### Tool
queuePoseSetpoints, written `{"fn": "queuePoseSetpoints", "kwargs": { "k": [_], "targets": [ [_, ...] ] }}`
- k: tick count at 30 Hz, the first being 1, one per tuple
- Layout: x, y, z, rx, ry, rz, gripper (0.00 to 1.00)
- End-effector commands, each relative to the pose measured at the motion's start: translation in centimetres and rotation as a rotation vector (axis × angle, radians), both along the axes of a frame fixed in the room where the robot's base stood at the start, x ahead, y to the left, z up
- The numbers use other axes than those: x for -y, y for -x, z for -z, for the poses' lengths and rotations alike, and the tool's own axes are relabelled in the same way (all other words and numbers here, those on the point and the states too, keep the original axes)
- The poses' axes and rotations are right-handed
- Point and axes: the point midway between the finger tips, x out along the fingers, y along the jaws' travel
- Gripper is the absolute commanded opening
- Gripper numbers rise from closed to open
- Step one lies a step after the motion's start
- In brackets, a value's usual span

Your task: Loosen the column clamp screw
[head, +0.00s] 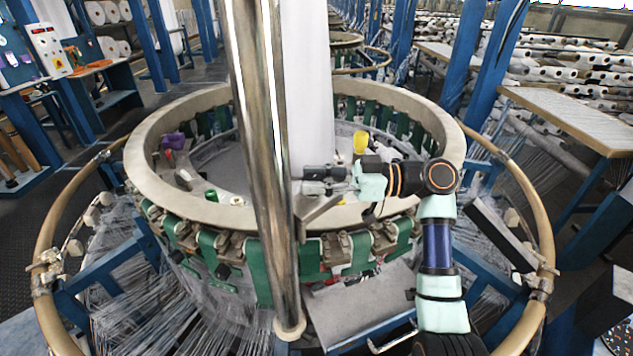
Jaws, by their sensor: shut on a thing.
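The shiny steel column (262,170) stands upright in the foreground, in front of the round loom. My gripper (310,180) comes in from the right and points left, with its tips close beside the column at mid-height. It is shut on a small dark part at the column's right side, where the column clamp screw would sit. The jaws cover most of this part, and its shape is too small to make out. A grey angled bracket (318,210) shows just below the gripper.
The beige loom ring (160,196) surrounds the gripper area, with green straps (262,260) below it. A purple item (173,140) and a yellow item (360,142) sit around the ring. A tan outer hoop (45,225) and blue frame posts (465,60) flank the loom.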

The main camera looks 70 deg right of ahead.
Motion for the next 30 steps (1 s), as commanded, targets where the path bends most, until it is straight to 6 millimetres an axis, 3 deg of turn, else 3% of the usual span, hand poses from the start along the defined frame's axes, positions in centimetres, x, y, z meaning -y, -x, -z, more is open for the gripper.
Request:
{"fn": "queuePoseSetpoints", "kwargs": {
  "k": [8, 9, 13, 30],
  "targets": [
    [-0.03, -0.03, 0.0, 0.0, -0.001, 0.0, 0.02],
    [-0.03, -0.03, 0.01, 0.0, 0.0, 0.0, 0.44],
    [-0.02, -0.03, 0.02, 0.0, 0.0, 0.0, 0.63],
    [-0.06, 0.04, -0.29, 0.0, 0.0, 0.051, 0.63]
  ]
}}
